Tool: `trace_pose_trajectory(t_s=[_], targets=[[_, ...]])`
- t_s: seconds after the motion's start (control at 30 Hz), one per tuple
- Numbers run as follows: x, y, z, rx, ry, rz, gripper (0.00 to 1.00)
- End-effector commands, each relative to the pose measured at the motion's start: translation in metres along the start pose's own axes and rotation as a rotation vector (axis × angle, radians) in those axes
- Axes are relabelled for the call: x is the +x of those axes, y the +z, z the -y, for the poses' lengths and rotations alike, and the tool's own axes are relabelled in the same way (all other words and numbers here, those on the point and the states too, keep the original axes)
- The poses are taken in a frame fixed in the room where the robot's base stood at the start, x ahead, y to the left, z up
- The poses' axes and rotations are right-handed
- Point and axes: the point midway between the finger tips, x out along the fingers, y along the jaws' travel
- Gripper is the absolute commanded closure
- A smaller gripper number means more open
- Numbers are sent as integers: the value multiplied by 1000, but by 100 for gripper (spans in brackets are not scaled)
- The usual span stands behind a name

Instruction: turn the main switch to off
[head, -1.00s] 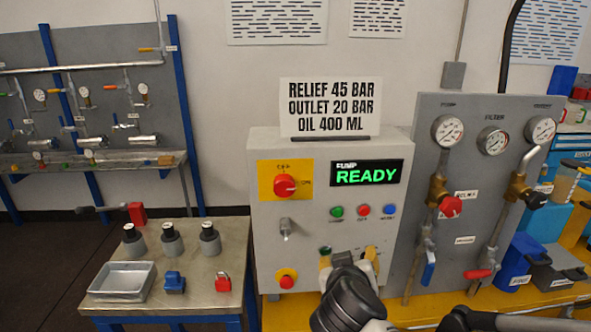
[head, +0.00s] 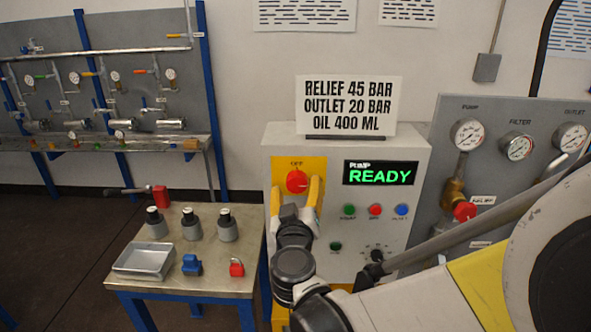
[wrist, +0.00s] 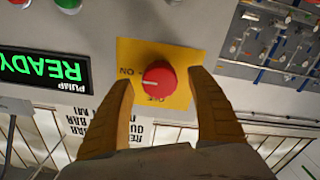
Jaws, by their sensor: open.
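The main switch is a red round knob (head: 297,181) on a yellow plate (head: 284,164) at the upper left of the grey pump panel. In the wrist view, seen upside down, the knob (wrist: 160,74) has a white mark pointing towards the ON label; OFF is a quarter turn away. My gripper (head: 296,192) is open, with its two yellow fingers in front of the plate. In the wrist view the fingers of my gripper (wrist: 161,80) straddle the knob, with a gap on each side. I cannot tell how deep the fingertips reach.
A display (head: 380,173) reads PUMP READY, with several small buttons below it. A gauge panel (head: 487,168) stands to the right, partly behind my arm. A metal table (head: 190,265) with a tray (head: 145,261) and cylinders is at the left. A sign (head: 347,105) tops the panel.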

Motion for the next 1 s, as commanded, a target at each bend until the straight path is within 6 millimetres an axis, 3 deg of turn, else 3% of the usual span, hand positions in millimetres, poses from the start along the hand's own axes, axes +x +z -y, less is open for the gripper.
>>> trace_pose_trajectory(t_s=[0.17, 0.47, 0.63, 1.0], targets=[[16, 0, 0, 0, 1, 1, 32], [18, 0, 0, 0, 0, 0, 32], [18, 0, 0, 0, 0, 1, 83], [18, 0, 0, -38, 0, 1, 86]])
